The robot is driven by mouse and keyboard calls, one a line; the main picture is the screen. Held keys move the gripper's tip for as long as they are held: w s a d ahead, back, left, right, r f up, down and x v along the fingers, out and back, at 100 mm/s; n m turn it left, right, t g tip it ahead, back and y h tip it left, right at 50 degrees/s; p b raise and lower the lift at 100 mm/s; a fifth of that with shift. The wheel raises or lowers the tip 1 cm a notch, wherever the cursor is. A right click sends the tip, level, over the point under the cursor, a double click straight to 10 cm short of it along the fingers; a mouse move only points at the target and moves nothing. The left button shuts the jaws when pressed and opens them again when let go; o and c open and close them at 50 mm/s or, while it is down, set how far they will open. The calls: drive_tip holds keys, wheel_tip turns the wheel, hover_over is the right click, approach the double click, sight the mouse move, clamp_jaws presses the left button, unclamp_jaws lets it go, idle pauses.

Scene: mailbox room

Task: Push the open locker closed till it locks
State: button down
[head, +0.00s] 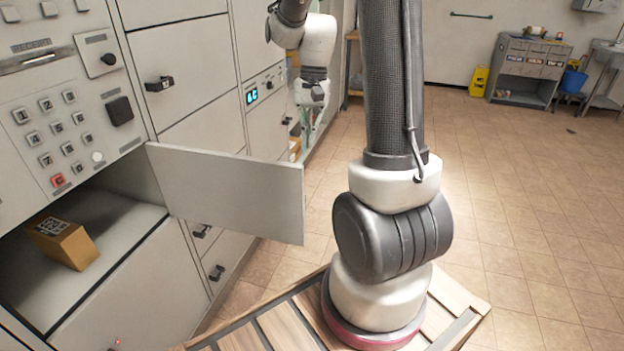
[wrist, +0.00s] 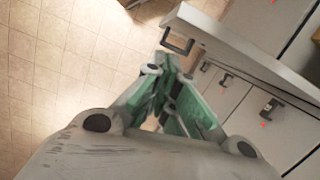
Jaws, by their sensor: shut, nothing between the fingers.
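The open locker door (head: 235,192) is a pale grey panel. It stands swung out from the locker wall, hinged at the right side of its compartment. The open compartment (head: 110,215) holds a brown cardboard box (head: 62,243). My gripper (head: 304,138) is shut and empty, beyond the door in the head view, its tips near the locker wall's far end. In the wrist view its green fingers (wrist: 168,72) point at the outer face side of the door (wrist: 245,52), close to the dark handle (wrist: 178,42). Whether they touch it, I cannot tell.
A keypad panel (head: 62,130) is on the locker wall at left. Closed lockers with dark handles (head: 160,84) line the wall. The tiled floor (head: 540,200) to the right is clear.

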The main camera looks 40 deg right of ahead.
wheel_tip(320, 180, down, 14)
drive_tip(key=s+a+m, duration=0.1)
drive_tip(key=s+a, duration=0.1)
drive_tip(key=shift+a+r+g+y, duration=0.15)
drive_tip(key=shift+a+g+y, duration=0.15)
drive_tip(key=shift+g, duration=0.1)
drive_tip(key=shift+m, duration=0.3)
